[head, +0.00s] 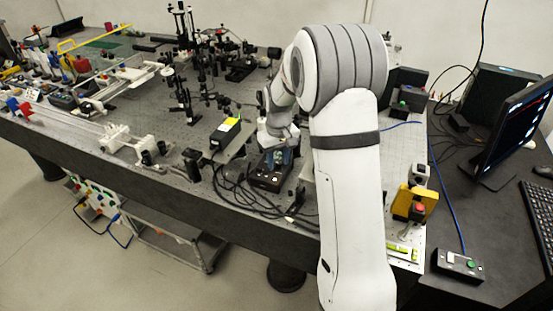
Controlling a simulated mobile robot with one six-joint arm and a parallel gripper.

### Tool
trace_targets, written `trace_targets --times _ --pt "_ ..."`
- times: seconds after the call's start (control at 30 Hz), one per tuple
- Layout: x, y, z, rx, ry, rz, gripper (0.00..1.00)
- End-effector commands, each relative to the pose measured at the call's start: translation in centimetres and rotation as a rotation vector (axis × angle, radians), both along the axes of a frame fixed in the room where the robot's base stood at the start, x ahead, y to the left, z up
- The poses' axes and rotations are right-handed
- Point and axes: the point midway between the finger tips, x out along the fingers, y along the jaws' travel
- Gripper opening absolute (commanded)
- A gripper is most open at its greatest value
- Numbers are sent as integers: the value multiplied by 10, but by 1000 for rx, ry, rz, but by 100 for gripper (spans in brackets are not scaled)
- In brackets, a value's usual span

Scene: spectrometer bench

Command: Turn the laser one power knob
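My gripper (277,157) points down over a small black control box (268,182) on the optical bench, in the middle of the head view. The fingertips are small, dark and bluish here, at or just above the top of the box. I cannot tell whether they touch it, or whether they are open or shut. No power knob can be made out; the gripper covers part of the box top. A label naming laser one cannot be read.
Black cables (235,192) lie loose left of the box. A yellow box with a red button (416,203) stands right of my arm. The bench (160,195) holds many optics mounts; a monitor (515,125) stands at right.

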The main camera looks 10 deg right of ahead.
Motion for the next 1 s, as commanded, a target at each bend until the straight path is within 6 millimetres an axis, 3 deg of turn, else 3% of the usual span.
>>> trace_targets --times 0.33,0.73,1.0 --pt "0 0 4 0 -2 0 39" --pt "2 0 65 0 -3 0 39" --pt "1 0 78 0 1 0 39"
